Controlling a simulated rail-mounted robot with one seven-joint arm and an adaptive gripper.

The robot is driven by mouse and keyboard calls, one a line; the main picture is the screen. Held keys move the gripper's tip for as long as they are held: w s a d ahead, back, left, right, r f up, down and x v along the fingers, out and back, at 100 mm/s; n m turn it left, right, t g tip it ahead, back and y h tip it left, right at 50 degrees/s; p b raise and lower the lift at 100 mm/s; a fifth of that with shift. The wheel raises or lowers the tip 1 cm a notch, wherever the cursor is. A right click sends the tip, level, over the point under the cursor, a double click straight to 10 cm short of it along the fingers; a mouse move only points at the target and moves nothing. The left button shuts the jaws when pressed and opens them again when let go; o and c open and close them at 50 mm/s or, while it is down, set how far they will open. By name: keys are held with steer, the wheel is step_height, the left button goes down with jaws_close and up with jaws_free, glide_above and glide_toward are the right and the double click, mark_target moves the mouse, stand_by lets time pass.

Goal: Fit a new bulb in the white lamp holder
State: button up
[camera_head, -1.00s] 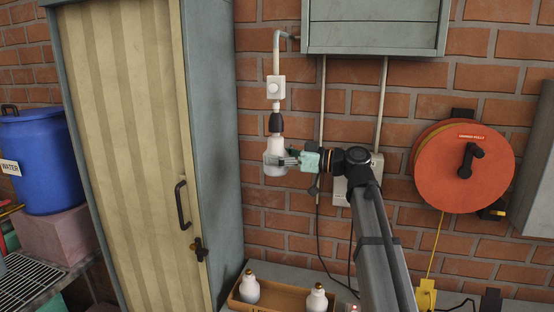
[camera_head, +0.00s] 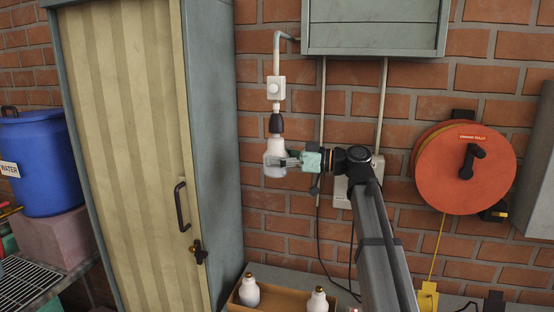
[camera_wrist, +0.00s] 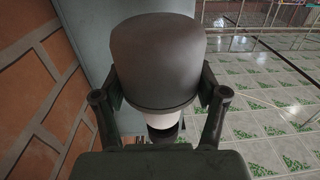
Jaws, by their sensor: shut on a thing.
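A bulb (camera_head: 275,157) with a white upper part and a greyer rounded bottom is upright, globe down, directly below the hanging lamp holder (camera_head: 275,123). The holder shows a dark socket under a white stem. Bulb and holder look in line and touching; whether the thread is engaged cannot be seen. My gripper (camera_head: 288,161) comes from the right and is shut on the bulb. In the wrist view, the bulb's dark globe (camera_wrist: 158,58) sits between the two fingers, with its white neck below it. Two white bulbs, (camera_head: 249,291) and (camera_head: 317,300), stand in a tray.
A white switch box (camera_head: 275,88) is on the pipe above the holder. A tall cabinet (camera_head: 215,130) stands close on the left, and a grey wall box (camera_head: 375,28) hangs upper right. The brown tray (camera_head: 280,298) is below. An orange cable reel (camera_head: 450,180) is at right.

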steer(key=o, duration=1.2)
steer(key=shift+o, duration=0.2)
steer(key=shift+d, duration=0.1)
